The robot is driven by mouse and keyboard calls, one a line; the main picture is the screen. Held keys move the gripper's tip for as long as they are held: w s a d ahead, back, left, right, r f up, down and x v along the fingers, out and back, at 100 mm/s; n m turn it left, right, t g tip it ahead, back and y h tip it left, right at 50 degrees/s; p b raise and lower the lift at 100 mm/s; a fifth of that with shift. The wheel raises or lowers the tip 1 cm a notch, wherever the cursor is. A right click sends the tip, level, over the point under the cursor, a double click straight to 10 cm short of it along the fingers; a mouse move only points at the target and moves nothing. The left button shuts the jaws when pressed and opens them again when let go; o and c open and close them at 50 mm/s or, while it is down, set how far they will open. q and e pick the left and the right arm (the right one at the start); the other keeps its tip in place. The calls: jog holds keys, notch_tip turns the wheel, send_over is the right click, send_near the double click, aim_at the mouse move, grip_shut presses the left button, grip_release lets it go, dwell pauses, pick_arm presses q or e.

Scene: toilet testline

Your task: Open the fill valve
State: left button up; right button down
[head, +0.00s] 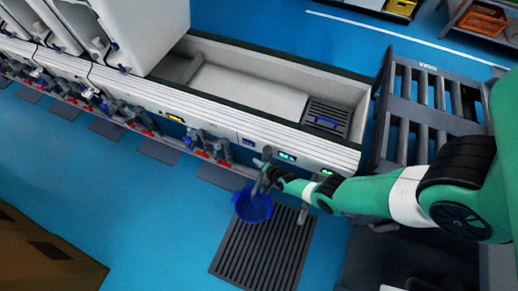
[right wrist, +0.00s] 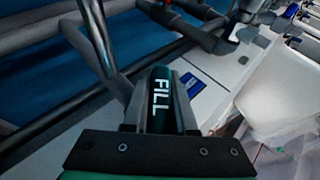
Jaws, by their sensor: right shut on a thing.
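The fill valve (right wrist: 161,92) shows in the right wrist view as a dark part with white "FILL" lettering. It lies between the two fingers of my right gripper (right wrist: 158,100), which is shut on it. In the head view my right gripper (head: 265,176) is at the front edge of the long white trough, at its right part. The valve itself is largely hidden there by the gripper, so its turn angle is hard to tell. My left gripper is not in view.
A blue bucket (head: 253,207) is just below my right gripper, above a dark floor grate (head: 262,250). The white trough (head: 250,90) has a row of pipes and red-handled valves (head: 205,153) along its front. A grey slatted rack (head: 425,105) stands right. Blue floor is free in front.

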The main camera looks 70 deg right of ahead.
jog(key=c, duration=0.7)
grip_release()
jog(key=shift+r, duration=0.1)
jog(key=shift+s+a+r+p, duration=0.1)
jog(key=shift+s+r+p, duration=0.15)
jog(key=shift+p, duration=0.2)
jog(key=p+v, duration=0.8)
jog(key=v, duration=0.2)
jog(key=shift+s+a+r+p, duration=0.15)
jog(key=shift+s+a+p, duration=0.1)
jog(key=shift+p, duration=0.05)
